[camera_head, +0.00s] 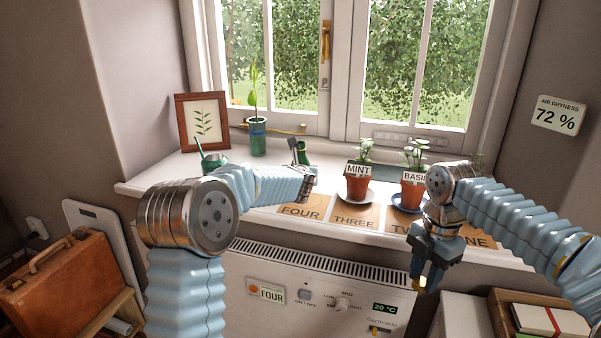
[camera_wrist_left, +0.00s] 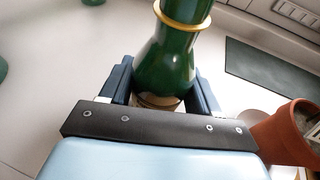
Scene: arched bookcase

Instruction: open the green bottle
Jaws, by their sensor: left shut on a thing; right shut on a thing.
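The green bottle (camera_wrist_left: 168,60) stands upright on the white sill between the dark blue fingers of my left gripper (camera_wrist_left: 163,92), which is shut on its lower body. A gold ring circles its neck; its top is cut off in the left wrist view. In the head view the bottle (camera_head: 303,156) shows only in part behind my left arm. My right gripper (camera_head: 425,279) hangs in front of the sill, above the heater's right end, pointing down. It is shut on a small dark and yellow thing (camera_head: 423,283), too small to identify.
Potted plants labelled MINT (camera_head: 357,187) and BASIL (camera_head: 414,195) stand right of the bottle, near numbered mats. A green watering can (camera_head: 213,161), a picture frame (camera_head: 203,122) and a green vase (camera_head: 257,137) stand to the left. The heater (camera_head: 320,290) is below the sill.

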